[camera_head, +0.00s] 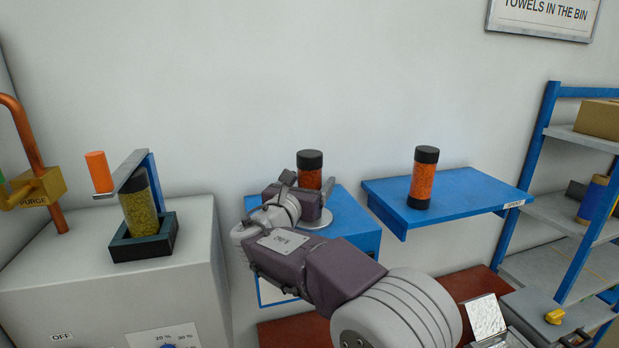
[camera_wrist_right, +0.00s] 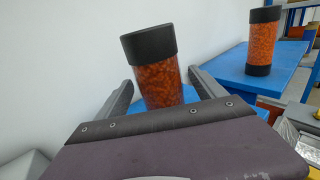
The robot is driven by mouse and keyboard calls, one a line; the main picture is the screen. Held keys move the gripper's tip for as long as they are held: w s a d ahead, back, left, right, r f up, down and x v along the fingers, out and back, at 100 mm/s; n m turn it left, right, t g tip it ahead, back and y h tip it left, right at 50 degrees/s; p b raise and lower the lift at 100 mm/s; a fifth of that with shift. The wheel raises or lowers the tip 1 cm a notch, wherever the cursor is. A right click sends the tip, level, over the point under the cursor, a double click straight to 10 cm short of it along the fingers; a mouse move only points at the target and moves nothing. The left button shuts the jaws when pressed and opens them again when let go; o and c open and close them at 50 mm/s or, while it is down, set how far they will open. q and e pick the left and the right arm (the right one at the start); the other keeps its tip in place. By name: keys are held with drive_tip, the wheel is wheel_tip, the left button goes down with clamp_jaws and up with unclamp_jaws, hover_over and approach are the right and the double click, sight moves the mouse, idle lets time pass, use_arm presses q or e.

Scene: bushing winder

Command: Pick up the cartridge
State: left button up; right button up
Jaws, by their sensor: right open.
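An orange-filled cartridge with a black cap (camera_head: 310,160) stands upright on a blue stand (camera_head: 350,222) in the middle. My right gripper (camera_head: 308,188) is in front of it and hides its lower part. In the right wrist view the same cartridge (camera_wrist_right: 157,80) is between the two open, spread fingers, with a visible gap on each side; its base is hidden behind the gripper body. A second orange cartridge (camera_head: 423,178) stands on a blue wall shelf (camera_head: 465,190) to the right, and also shows in the wrist view (camera_wrist_right: 262,42). A yellow-green cartridge (camera_head: 139,209) sits in a dark holder at the left. My left gripper is not in view.
The grey machine (camera_head: 110,275) at left has a lever with an orange handle (camera_head: 98,171) over the holder. A copper pipe with a brass purge valve (camera_head: 37,188) is beside it. Blue racking (camera_head: 530,160) stands at right.

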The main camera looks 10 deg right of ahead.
sight(310, 164)
drive_tip(key=shift+s+a, duration=0.15)
drive_tip(key=shift+w+d+f, duration=0.1)
drive_tip(key=shift+w+d, duration=0.2)
drive_tip(key=shift+d, duration=0.05)
drive_tip(key=c, duration=1.7)
drive_tip(key=shift+a, duration=0.1)
clamp_jaws()
drive_tip(key=shift+s, duration=0.1)
drive_tip(key=shift+a, duration=0.1)
wheel_tip(310, 164, up, 4)
drive_tip(key=shift+r+b, duration=0.25)
drive_tip(key=shift+b, duration=0.05)
drive_tip(key=s+d+r+b, duration=0.2)
drive_tip(key=s+d+r, duration=0.4)
drive_tip(key=s+d, duration=0.1)
drive_tip(key=shift+s+d+r+b, duration=0.35)
drive_tip(key=shift+s, duration=0.55)
